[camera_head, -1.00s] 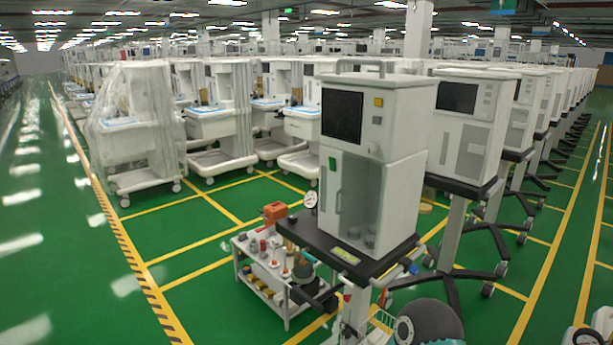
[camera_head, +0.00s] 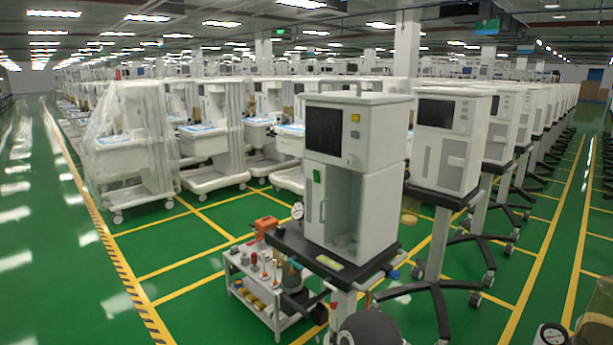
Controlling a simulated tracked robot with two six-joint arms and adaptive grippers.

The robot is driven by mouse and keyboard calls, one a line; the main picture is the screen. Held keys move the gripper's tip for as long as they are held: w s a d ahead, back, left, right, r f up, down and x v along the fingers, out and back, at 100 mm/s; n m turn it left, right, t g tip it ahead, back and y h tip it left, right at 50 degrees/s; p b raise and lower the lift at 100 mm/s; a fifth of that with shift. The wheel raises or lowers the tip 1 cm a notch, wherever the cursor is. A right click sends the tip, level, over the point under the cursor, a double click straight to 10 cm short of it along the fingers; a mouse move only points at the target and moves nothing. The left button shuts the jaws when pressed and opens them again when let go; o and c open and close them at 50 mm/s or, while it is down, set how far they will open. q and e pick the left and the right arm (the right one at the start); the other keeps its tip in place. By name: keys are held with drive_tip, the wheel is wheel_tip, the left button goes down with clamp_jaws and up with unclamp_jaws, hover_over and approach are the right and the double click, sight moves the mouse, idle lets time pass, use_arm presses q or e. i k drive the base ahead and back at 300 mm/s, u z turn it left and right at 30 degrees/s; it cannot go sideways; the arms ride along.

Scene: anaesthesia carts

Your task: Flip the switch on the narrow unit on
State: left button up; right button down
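The nearest narrow unit (camera_head: 384,140) is a tall white cabinet with a dark screen (camera_head: 323,129). Beside the screen are a yellow square button (camera_head: 355,118) and a small grey one (camera_head: 355,133) below it. A green label or part (camera_head: 317,175) is on the lower front, above a recessed bay. No switch can be clearly made out, nor whether it is on or off. The unit stands upright on a black-topped cart (camera_head: 290,240). Neither of my grippers shows in this view.
A low white trolley (camera_head: 237,292) with bottles and small parts stands left of the unit. A dark rounded object (camera_head: 370,328) is at the bottom edge. More white units (camera_head: 448,150) line up to the right. Green floor (camera_head: 60,290) is clear on the left.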

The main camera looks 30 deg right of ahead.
sight(316, 172)
drive_tip(key=u, duration=0.15)
drive_tip(key=i, duration=1.8)
drive_tip(key=z, duration=0.7)
drive_tip(key=k, duration=0.85)
drive_tip(key=z, duration=0.15)
drive_tip(key=i, duration=0.9)
drive_tip(key=u, duration=0.1)
